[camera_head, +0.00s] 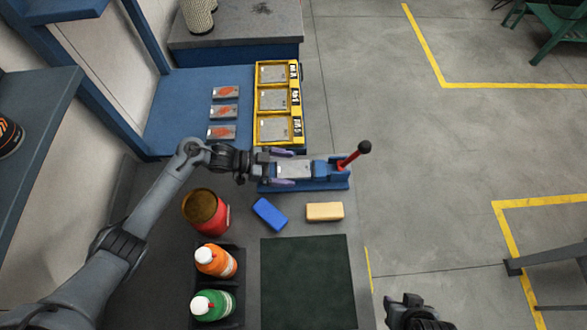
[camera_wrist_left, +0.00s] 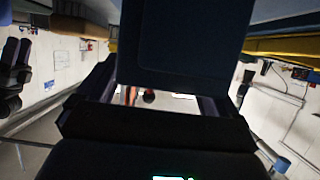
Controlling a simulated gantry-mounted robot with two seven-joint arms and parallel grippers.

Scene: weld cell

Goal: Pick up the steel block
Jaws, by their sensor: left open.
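The steel block (camera_head: 294,169) is a light grey block lying in a blue toggle clamp (camera_head: 318,184) with a red lever and black knob. My left gripper (camera_head: 283,168) is open at the block's left end. One finger shows on the far side of the block and one on the near side; I cannot tell if they touch it. The left wrist view is dark and mostly blocked, and I cannot make out the block there for certain. My right gripper (camera_head: 407,302) is partly in view at the bottom, away from the bench, and its jaws are unclear.
Behind the clamp is a yellow three-bay rack (camera_head: 304,78), with several orange-marked plates (camera_head: 224,111) beside it. In front lie a blue block (camera_head: 269,213), a tan block (camera_head: 325,211), a red can (camera_head: 216,222), two bottles in a black tray (camera_head: 238,262), and a clear dark mat (camera_head: 307,283).

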